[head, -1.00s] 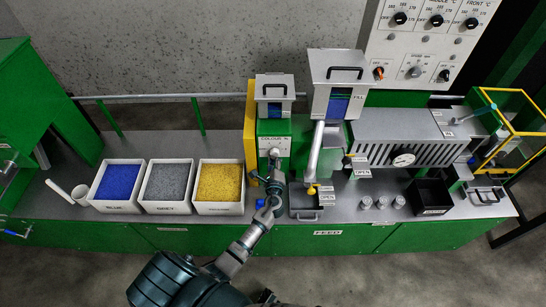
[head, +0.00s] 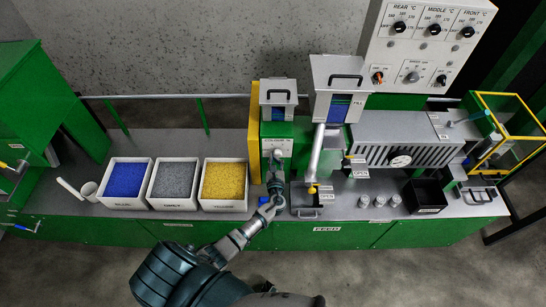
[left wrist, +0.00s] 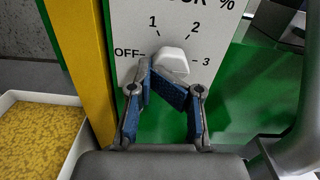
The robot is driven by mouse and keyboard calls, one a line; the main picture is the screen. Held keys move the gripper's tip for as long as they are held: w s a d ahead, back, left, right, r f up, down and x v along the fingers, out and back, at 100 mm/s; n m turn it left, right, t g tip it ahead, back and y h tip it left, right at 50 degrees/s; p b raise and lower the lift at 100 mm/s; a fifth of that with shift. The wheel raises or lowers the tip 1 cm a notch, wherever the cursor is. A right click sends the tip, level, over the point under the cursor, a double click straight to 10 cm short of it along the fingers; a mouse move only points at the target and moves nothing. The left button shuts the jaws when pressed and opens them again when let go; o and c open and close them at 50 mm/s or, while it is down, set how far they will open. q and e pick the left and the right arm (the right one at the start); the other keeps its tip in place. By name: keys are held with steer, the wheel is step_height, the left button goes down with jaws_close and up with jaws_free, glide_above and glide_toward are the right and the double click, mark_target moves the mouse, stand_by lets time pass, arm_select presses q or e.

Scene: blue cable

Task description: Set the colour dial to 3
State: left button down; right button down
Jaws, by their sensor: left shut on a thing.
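The colour dial (left wrist: 174,60) is a pale knob on the white panel with marks OFF, 1, 2 and 3, in the left wrist view. Which mark it points at is not clear, since the fingers cover its lower part. In the head view the white dial panel (head: 277,147) is on the green feeder, right of the yellow plate. My left gripper (left wrist: 166,82) has its blue-padded fingers shut on the dial from the front. In the head view the left gripper (head: 276,162) is at the panel. My right gripper is not in view.
Open bins of blue (head: 124,180), grey (head: 174,182) and yellow (head: 223,182) pellets stand left of the feeder. A grey chute (head: 317,150) comes down close to the right of my left gripper. A black box (head: 426,196) and small cups are further right.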

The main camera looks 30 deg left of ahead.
arm_select(q)
steer(key=shift+w+d+r+m, duration=0.3)
steer(key=shift+d+m, duration=0.25)
steer(key=shift+m, duration=0.05)
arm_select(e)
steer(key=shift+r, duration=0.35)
arm_select(q)
steer(key=c, duration=0.7)
jaws_free()
steer(key=shift+w+d+f, duration=0.15)
steer(key=shift+w+d, duration=0.05)
steer(key=shift+d, duration=0.15)
steer(key=shift+s, duration=0.45)
steer(key=shift+f+v, duration=0.2)
steer(key=shift+v, duration=5.3)
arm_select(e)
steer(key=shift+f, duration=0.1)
